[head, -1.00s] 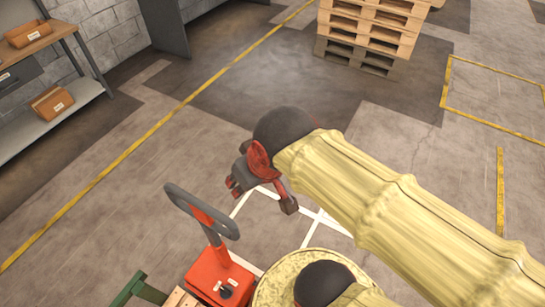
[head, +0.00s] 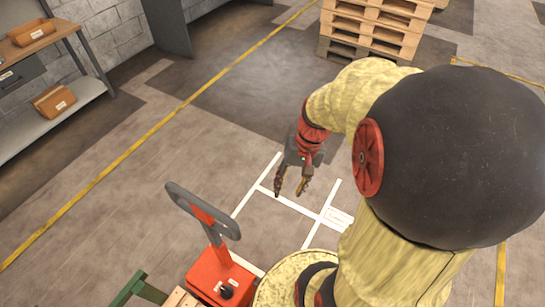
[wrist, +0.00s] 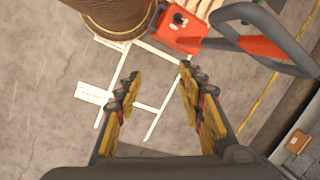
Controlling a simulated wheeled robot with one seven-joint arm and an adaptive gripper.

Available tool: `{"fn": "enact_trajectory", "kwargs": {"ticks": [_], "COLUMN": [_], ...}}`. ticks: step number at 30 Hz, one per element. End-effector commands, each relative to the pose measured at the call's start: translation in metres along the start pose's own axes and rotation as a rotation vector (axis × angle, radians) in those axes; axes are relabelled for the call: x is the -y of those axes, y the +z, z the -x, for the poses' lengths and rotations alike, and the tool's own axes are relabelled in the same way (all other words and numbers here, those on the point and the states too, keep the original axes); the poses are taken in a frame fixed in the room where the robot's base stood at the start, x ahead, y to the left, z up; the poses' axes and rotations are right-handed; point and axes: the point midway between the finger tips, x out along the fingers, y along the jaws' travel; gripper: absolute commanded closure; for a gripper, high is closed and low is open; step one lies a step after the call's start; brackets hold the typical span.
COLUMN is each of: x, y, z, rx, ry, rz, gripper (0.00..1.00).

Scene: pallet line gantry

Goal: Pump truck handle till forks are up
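The pallet truck's handle (head: 203,211) is a dark grey loop with a red middle, standing up from a red housing (head: 222,277) at the bottom of the head view. In the wrist view the handle (wrist: 262,44) is at the upper right, beside the red housing (wrist: 178,27). My gripper (head: 291,195) is open and empty, pointing down to the right of the handle and apart from it. Its two fingers (wrist: 157,85) are spread in the wrist view, with floor between them. The forks are not clearly visible.
A stack of wooden pallets (head: 375,25) stands at the back. A shelf unit (head: 60,110) with brown boxes is at the left. White floor markings (head: 290,203) lie under my gripper. Open floor (head: 130,185) lies left of the handle.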

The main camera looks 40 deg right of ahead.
Motion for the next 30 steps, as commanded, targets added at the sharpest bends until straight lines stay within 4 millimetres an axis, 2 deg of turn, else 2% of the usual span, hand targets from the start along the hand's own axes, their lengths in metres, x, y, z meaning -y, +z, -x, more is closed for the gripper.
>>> {"fn": "enact_trajectory", "kwargs": {"ticks": [1,9,13,17,23,30], "x": [-0.01,-0.037,-0.047,-0.054,-0.056,-0.051], "y": [-0.006,-0.038,-0.061,-0.089,-0.136,-0.182], "z": [-0.012,-0.068,-0.091,-0.107,-0.111,-0.085], "rx": [0.039,0.158,0.131,0.032,-0.207,-0.525], "ry": [-0.039,-0.352,-0.547,-0.722,-0.887,-0.926], "rz": [-0.043,-0.142,-0.137,-0.083,0.086,0.364], "gripper": [0.61,0.61,0.61,0.61,0.61,0.61]}}
